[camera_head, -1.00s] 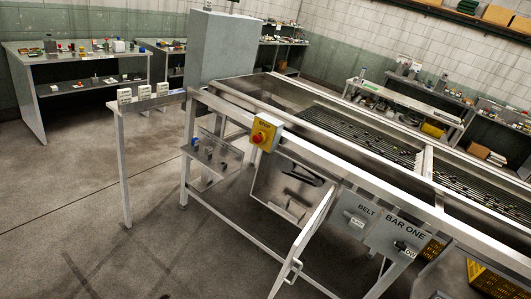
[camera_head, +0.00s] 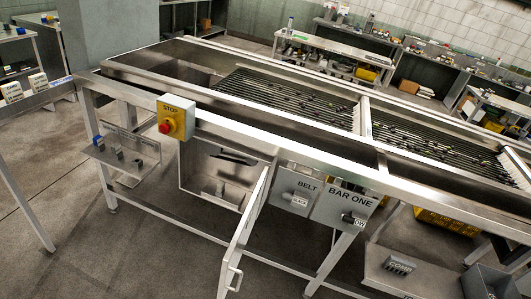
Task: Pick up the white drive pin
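I cannot make out a white drive pin in this view. The roller sizer (camera_head: 250,138) is a long metal frame with dark parallel bars (camera_head: 290,98) on top and small dark items scattered over them. A compartment (camera_head: 205,178) under its front side stands open, with its door (camera_head: 246,230) swung out toward me. Small pale and dark shapes inside it are too small to identify. A small side shelf (camera_head: 120,172) at the left holds a blue item (camera_head: 97,141) and several small grey blocks (camera_head: 138,165). My gripper is not in view.
A yellow STOP box with a red button (camera_head: 170,124) is on the front rail. BELT (camera_head: 297,195) and BAR ONE (camera_head: 343,207) boxes hang below. A low shelf labelled COMB (camera_head: 400,265) and a grey bin (camera_head: 488,283) stand at lower right. Floor at lower left is clear.

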